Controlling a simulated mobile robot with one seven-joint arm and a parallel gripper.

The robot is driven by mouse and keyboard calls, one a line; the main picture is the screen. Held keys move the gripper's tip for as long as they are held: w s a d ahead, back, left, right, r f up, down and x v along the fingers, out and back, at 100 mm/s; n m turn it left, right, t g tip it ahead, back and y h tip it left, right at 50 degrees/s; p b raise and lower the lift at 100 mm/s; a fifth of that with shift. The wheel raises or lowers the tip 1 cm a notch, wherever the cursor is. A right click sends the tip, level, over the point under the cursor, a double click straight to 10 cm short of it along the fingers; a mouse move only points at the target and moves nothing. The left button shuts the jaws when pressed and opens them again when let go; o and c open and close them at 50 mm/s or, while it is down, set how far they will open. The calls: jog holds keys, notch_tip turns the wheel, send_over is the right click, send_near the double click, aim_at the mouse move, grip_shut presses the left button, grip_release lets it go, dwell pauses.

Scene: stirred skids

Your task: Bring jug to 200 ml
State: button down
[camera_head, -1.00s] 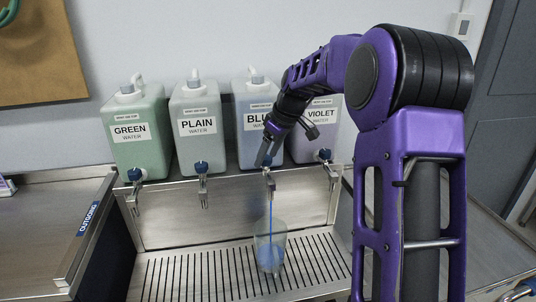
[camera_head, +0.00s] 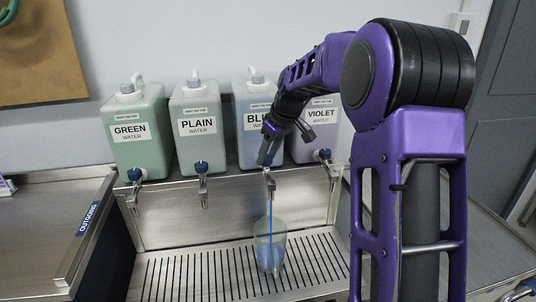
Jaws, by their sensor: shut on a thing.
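A clear jug (camera_head: 270,247) stands upright on the slotted drip tray under the blue water tap (camera_head: 270,184). A thin blue stream (camera_head: 269,213) runs from that tap into the jug, and blue liquid (camera_head: 270,258) lies in its lower part. The jug's markings are too small to read. The blue water container (camera_head: 253,98) stands above, its label partly hidden by my arm. My gripper (camera_head: 268,158) is shut at the handle of the blue tap; the fingers hide most of the handle.
Green (camera_head: 138,140), plain (camera_head: 199,148) and violet (camera_head: 321,138) water containers stand on the shelf, each with its own tap. The drip tray (camera_head: 190,270) is clear left of the jug. A counter marked OUTGOING (camera_head: 40,220) lies at the left.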

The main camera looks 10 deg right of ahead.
jog(key=m, duration=0.1)
jog(key=m+h, duration=0.1)
jog(key=m, duration=0.1)
jog(key=m+t, duration=0.1)
jog(key=m, duration=0.1)
jog(key=shift+a+r+h+p, duration=0.1)
jog(key=shift+a+h+p, duration=0.15)
jog(key=shift+h+p, duration=0.15)
jog(key=m+h, duration=0.2)
jog(key=m, duration=0.3)
jog(key=shift+a+m+p, duration=0.1)
jog(key=shift+m+p, duration=0.25)
jog(key=shift+m, duration=0.05)
jog(key=shift+c, duration=2.2)
grip_release()
jog(key=p+v, duration=0.1)
jog(key=v, duration=1.6)
jog(key=shift+w+a+r, duration=0.15)
jog(key=shift+a+r, duration=0.05)
